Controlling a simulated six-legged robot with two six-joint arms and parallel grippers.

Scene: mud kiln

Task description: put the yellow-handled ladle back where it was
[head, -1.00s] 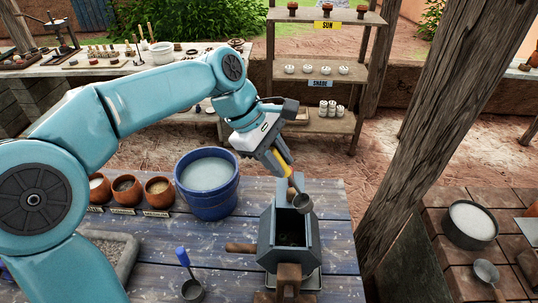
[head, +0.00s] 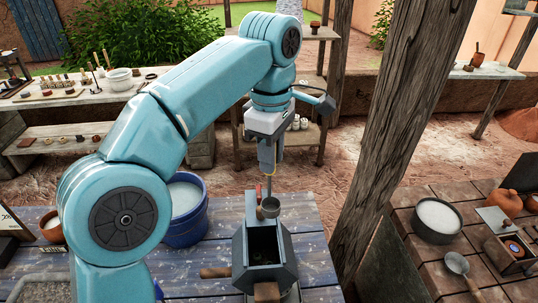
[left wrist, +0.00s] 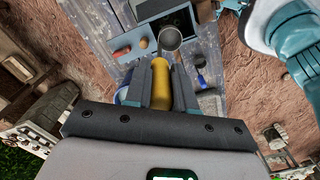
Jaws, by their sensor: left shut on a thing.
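My left gripper (head: 268,170) points down above the blue plank table and is shut on the ladle's yellow handle, which shows between the fingers in the left wrist view (left wrist: 160,84). The ladle's grey cup (head: 269,207) hangs below the gripper, close to the back rim of a grey box-like hopper (head: 265,272). The cup also shows in the left wrist view (left wrist: 170,38). I cannot tell what the cup holds or whether it touches the rim. A blue-handled ladle (left wrist: 200,68) lies apart from it on the table. My right gripper is not in view.
A blue bucket (head: 186,228) of pale liquid stands left of the hopper, partly behind my arm. A clay bowl (head: 51,230) is at the table's left. A thick wooden post (head: 400,130) rises right of the table. A brick counter at right holds a dark bowl (head: 437,220).

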